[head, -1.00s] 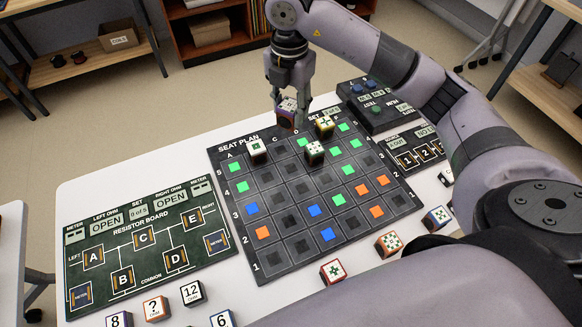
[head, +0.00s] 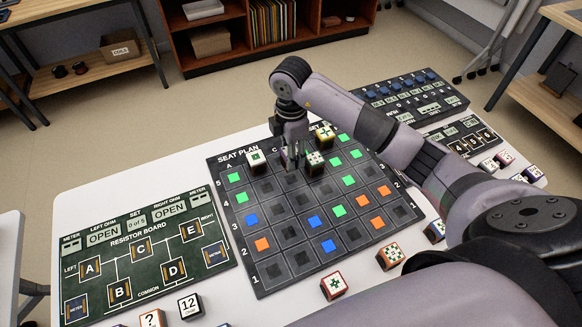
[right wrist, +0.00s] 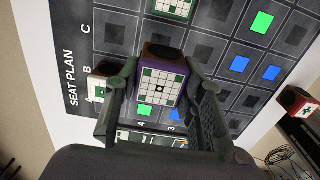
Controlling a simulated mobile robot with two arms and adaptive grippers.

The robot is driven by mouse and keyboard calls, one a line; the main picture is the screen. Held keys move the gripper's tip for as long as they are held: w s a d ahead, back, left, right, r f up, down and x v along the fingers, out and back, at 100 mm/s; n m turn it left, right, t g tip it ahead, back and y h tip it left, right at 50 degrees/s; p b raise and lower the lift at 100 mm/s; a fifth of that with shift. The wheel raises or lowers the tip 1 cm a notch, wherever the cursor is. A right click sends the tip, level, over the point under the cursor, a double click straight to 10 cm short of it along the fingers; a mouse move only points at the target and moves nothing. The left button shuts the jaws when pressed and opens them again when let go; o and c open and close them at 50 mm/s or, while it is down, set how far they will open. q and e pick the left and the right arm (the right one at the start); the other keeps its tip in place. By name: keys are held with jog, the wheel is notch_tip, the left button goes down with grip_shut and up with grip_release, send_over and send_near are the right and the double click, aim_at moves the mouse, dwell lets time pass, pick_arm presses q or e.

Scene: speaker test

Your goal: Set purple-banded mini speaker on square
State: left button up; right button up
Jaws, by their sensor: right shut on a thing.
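The purple-banded mini speaker (right wrist: 162,88) is a small cube with a white face bearing green squares and a black dot. In the right wrist view it sits between the fingers of my right gripper (right wrist: 160,92), which is shut on it. In the head view my right gripper (head: 291,158) is over the far rows of the seat plan board (head: 285,282), between two white-topped cubes, and mostly hides the speaker. I cannot tell whether the speaker touches the board. The board's squares are dark, green, blue or orange. My left gripper is not in view.
The resistor board (head: 130,205) lies left. Loose cubes, one red-banded (head: 333,286), lie along the front. The board's near rows are clear of cubes.

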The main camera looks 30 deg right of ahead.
notch_tip(320, 180, down, 6)
jog(key=shift+f, duration=0.25)
jog(key=shift+f, duration=0.15)
jog(key=o, duration=1.3)
